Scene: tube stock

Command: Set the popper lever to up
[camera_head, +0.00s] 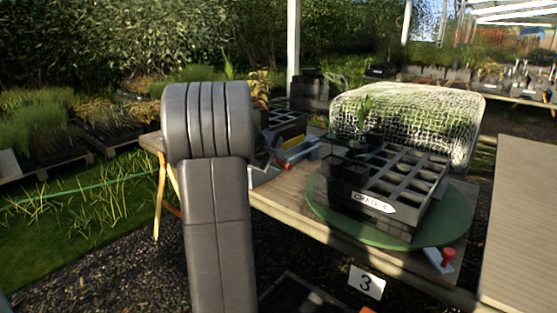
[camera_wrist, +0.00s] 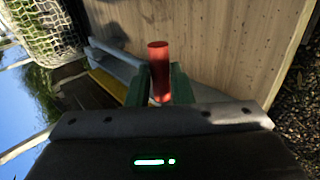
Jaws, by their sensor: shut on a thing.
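In the wrist view my gripper (camera_wrist: 160,78) has its two green fingers on either side of a red cylindrical handle (camera_wrist: 158,54), and it is shut on it. The handle looks like the grip of the popper lever. A grey-blue bar (camera_wrist: 118,62) with a yellow strip (camera_wrist: 106,86) lies beside it on the wooden bench. In the head view a red bar (camera_head: 298,154) with blue and grey parts shows just right of my arm; I take it for the popper. My gripper is hidden behind my arm there. I cannot tell the lever's exact angle.
A red knob (camera_head: 448,254) stands on a pale plate at the front. A white mesh cover (camera_head: 420,108) stands behind. A dark planter (camera_head: 283,118) is nearby.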

